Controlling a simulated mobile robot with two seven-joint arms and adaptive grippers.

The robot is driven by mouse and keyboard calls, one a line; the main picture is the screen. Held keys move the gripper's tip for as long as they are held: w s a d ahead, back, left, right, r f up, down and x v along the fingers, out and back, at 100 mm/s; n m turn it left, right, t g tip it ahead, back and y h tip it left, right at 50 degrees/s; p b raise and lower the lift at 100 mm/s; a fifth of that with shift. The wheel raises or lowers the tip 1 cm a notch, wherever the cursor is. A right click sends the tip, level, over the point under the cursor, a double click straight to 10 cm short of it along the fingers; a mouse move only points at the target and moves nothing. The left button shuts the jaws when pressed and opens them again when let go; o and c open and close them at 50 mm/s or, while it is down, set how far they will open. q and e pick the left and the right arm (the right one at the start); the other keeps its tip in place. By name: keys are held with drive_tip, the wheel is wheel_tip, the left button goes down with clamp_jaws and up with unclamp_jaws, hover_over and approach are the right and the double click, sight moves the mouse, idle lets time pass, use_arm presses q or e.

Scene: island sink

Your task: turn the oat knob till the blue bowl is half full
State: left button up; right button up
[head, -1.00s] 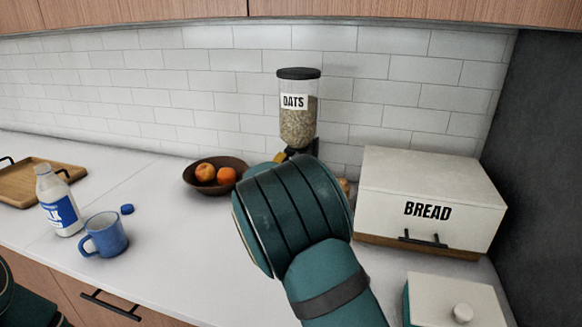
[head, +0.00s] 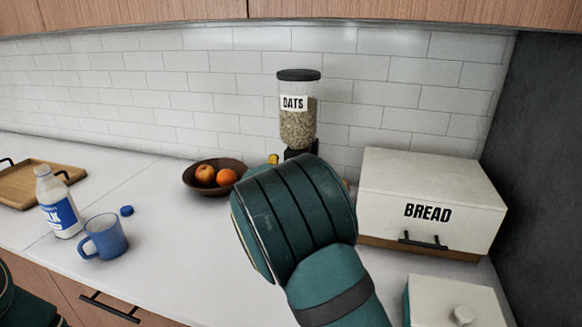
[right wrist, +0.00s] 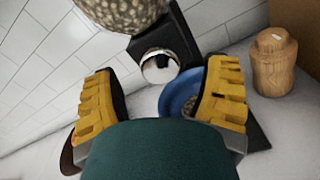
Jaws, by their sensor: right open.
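The oat dispenser (head: 298,130), a clear hopper of oats labelled OATS with a black lid and stand, is at the back wall. In the right wrist view its round, shiny knob (right wrist: 160,67) faces me on the black stand. The blue bowl (right wrist: 176,92) is below the knob, partly covered by my right finger. Some oats show inside it, but their level cannot be judged. My right gripper (right wrist: 163,72) is open, its yellow fingers on either side of the knob with visible gaps. In the head view my right arm hides the knob and bowl. My left gripper is out of view.
A fruit bowl (head: 205,187) stands left of the dispenser, a bread box (head: 430,200) right. A wooden shaker (right wrist: 274,66) is near the blue bowl. A blue mug (head: 104,238), milk bottle (head: 58,205) and tray (head: 35,181) are at the left. A white-lidded container (head: 455,300) is front right.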

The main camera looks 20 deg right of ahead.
drive_tip(key=v, duration=1)
drive_tip(key=shift+s+a, duration=0.1)
drive_tip(key=shift+a, duration=0.05)
